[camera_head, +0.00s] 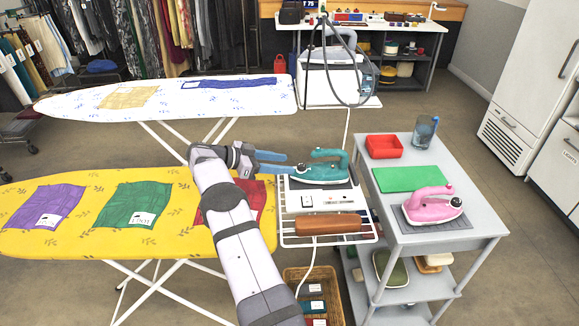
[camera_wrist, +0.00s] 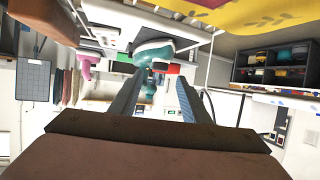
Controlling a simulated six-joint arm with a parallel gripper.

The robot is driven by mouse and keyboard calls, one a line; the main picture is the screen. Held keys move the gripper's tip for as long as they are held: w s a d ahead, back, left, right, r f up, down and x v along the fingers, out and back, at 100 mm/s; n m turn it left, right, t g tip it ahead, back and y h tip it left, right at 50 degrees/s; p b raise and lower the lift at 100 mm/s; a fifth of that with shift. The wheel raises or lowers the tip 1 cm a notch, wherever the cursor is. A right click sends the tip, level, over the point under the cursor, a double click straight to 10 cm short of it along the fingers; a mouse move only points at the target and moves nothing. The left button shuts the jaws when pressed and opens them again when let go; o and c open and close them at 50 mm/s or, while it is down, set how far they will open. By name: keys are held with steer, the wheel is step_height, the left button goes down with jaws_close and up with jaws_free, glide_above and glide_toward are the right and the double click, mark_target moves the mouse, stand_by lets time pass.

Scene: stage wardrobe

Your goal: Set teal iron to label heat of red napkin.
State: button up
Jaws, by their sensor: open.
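The teal iron (camera_head: 322,172) stands on the white wire rack at the right end of the yellow ironing board; it also shows in the wrist view (camera_wrist: 153,50), beyond my fingertips. My gripper (camera_head: 288,163) is open, its blue fingers pointing right at the iron's left end. In the wrist view the two fingers (camera_wrist: 160,85) are apart with nothing clearly held; I cannot tell whether they touch the iron. The red napkin (camera_head: 257,198) lies on the yellow board, largely covered by my arm. Its label cannot be read, and the iron's dial setting is too small to read.
Purple (camera_head: 52,203) and green (camera_head: 135,205) cloths with labels lie on the yellow board (camera_head: 90,180). A brown roll (camera_head: 328,223) lies on the rack in front of the iron. A grey cart (camera_head: 440,240) at right holds a pink iron (camera_head: 433,203), green mat (camera_head: 407,178) and red tray (camera_head: 384,146).

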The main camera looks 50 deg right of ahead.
steer(key=shift+v, duration=1.35)
steer(key=s+r+b, duration=0.1)
steer(key=s+r, duration=0.3)
steer(key=r, duration=0.6)
steer(key=f+n+t, duration=0.1)
steer(key=f, duration=0.2)
steer(key=f+n+t+h, duration=0.1)
steer(key=f+n+t, duration=0.1)
steer(key=f, duration=0.1)
steer(key=f+n+t, duration=0.1)
steer(key=f+t, duration=0.1)
steer(key=f, duration=0.2)
steer(key=shift+w+a+n, duration=0.2)
steer(key=shift+a+n, duration=0.1)
steer(key=shift+a, duration=0.05)
